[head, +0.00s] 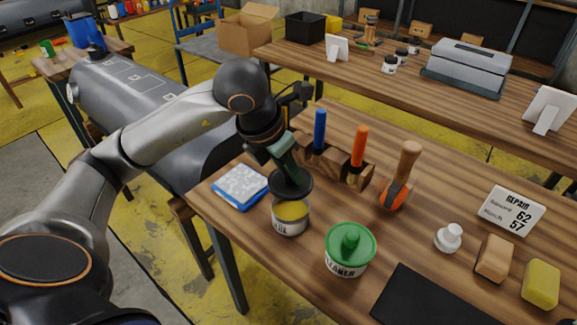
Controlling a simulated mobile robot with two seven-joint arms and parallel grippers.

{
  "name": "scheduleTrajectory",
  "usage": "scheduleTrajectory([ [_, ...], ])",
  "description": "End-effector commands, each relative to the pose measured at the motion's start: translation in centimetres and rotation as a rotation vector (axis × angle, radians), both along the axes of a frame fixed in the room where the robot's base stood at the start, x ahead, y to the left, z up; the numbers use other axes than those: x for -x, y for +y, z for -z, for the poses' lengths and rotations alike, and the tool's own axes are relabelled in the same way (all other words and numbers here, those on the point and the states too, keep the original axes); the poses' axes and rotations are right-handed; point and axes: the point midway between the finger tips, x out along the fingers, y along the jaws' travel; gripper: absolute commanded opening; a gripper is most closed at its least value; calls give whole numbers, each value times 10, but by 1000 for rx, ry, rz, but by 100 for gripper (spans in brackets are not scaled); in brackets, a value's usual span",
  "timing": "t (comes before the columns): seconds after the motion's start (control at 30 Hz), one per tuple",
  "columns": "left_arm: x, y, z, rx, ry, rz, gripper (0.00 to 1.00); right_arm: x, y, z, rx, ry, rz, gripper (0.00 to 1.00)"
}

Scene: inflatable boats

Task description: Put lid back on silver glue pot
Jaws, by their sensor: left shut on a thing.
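The silver glue pot (290,222) stands on the wooden table with its top open, showing yellowish contents. My left gripper (290,168) is shut on the dark round lid (291,186). The lid is over the back part of the pot's opening and looks a little above the rim. The front of the opening is uncovered. I cannot tell whether the lid touches the rim. My right gripper is not in view.
A green-lidded cleaner tin (349,251) stands right of the pot. A blue-edged pad (240,187) lies to its left. A wooden tool rack (331,163) stands behind, with a wood-handled tool (400,178) beside it. A black mat (425,300) lies in front right.

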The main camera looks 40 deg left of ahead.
Motion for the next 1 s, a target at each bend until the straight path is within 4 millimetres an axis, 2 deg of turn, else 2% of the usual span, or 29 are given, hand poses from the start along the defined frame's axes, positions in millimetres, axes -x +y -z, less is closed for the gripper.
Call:
scheduleTrajectory([
  [0.43,0,0,43,1,0,0,0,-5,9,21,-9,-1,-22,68],
  [0.6,0,0,56,0,0,0,0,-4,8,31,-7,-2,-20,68],
  [1.0,0,0,59,0,0,0,0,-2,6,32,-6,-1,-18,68],
])
